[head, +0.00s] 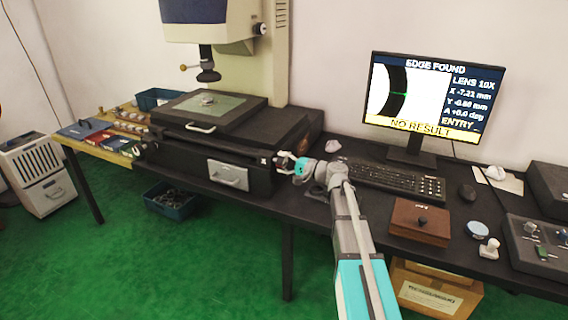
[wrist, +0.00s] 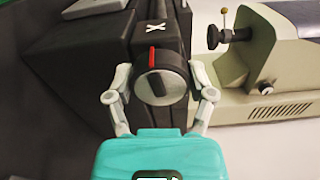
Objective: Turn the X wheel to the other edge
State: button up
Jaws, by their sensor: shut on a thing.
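The X wheel (wrist: 159,78) is a dark knob with a pale grey face and a red mark. It sits on the side of the machine's black base, below a white X label (wrist: 154,28). My gripper (wrist: 160,88) is shut on the wheel, with one pale finger on each side of it. In the head view my gripper (head: 285,160) reaches the right end of the machine base, and the fingers largely hide the wheel.
The measuring machine's stage (head: 208,108) carries a small part on its glass. A keyboard (head: 385,180), a brown box (head: 420,222) and a control box (head: 540,245) stand on the dark table right of my arm. Green floor lies open in front.

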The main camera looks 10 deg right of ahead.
jog(key=shift+s+a, duration=0.1)
jog(key=shift+a, duration=0.05)
jog(key=o, duration=1.1)
jog(key=shift+d, duration=0.25)
jog(key=v, duration=1.1)
jog(key=shift+s+d, duration=0.2)
